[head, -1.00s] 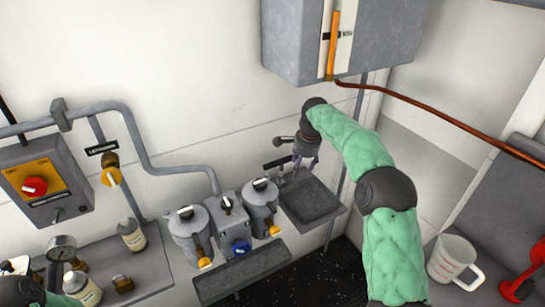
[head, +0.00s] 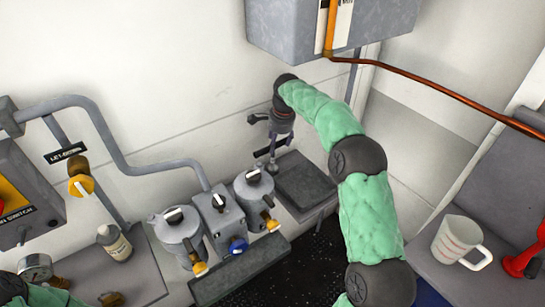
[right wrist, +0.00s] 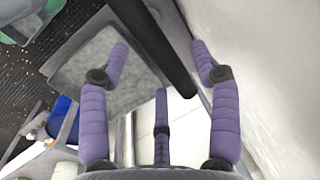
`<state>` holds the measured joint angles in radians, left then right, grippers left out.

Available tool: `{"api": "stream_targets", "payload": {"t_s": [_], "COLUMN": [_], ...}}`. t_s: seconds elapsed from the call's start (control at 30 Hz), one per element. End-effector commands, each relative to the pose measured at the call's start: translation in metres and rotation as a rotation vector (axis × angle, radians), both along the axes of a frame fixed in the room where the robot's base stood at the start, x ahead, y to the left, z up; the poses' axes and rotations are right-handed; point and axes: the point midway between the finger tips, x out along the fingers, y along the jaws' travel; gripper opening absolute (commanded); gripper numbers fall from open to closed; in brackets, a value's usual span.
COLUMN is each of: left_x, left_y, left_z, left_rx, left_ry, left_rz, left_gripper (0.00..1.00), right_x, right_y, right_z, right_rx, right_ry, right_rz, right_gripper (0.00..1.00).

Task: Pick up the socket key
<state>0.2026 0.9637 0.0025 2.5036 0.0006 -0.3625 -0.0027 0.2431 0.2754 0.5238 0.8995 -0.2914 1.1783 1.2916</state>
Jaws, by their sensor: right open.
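The socket key (head: 271,149) shows in the head view as a dark crossbar on a thin upright shaft, at the left rear of a flat grey plate. In the right wrist view its dark bar (right wrist: 160,45) runs slantwise between the fingertips. My right gripper (head: 277,143) is open above and beside the bar, its purple fingers pointing down; they also show spread in the right wrist view (right wrist: 158,62). I cannot tell whether a finger touches the bar. The key's lower end is partly hidden. My left gripper is not in view; only green arm parts show at lower left.
The grey plate (head: 308,186) is bare at its middle. Several grey housings with knobs, including one (head: 180,238), stand to its left. A grey cabinet (head: 285,30) hangs above, close to my right arm. A white measuring jug (head: 456,240) stands on the right. The wall is close behind.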

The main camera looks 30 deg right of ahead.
Motion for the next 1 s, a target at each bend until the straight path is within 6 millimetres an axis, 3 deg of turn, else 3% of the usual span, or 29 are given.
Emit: {"api": "stream_targets", "payload": {"t_s": [0.03, 0.2, 0.47, 0.6, 0.7, 1.0], "left_x": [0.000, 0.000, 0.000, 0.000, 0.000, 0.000], "left_y": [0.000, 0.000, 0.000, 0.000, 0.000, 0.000], "left_z": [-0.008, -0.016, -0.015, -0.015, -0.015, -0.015], "left_rx": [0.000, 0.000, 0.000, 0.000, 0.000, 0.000], "left_ry": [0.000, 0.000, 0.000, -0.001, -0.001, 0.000], "left_rz": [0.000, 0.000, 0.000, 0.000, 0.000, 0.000], "left_gripper": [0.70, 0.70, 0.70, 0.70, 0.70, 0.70], "right_x": [0.000, 0.004, 0.005, 0.005, 0.005, 0.005], "right_y": [0.003, 0.004, 0.004, 0.004, 0.004, 0.003], "right_z": [-0.012, -0.031, -0.032, -0.032, -0.032, -0.031], "right_rx": [0.001, 0.000, 0.000, 0.000, 0.000, 0.000], "right_ry": [0.002, 0.000, 0.000, 0.000, 0.000, -0.001], "right_rz": [0.001, 0.000, 0.001, 0.001, 0.001, 0.001], "right_gripper": [0.63, 0.63, 0.63, 0.23, 0.00, 0.00]}}
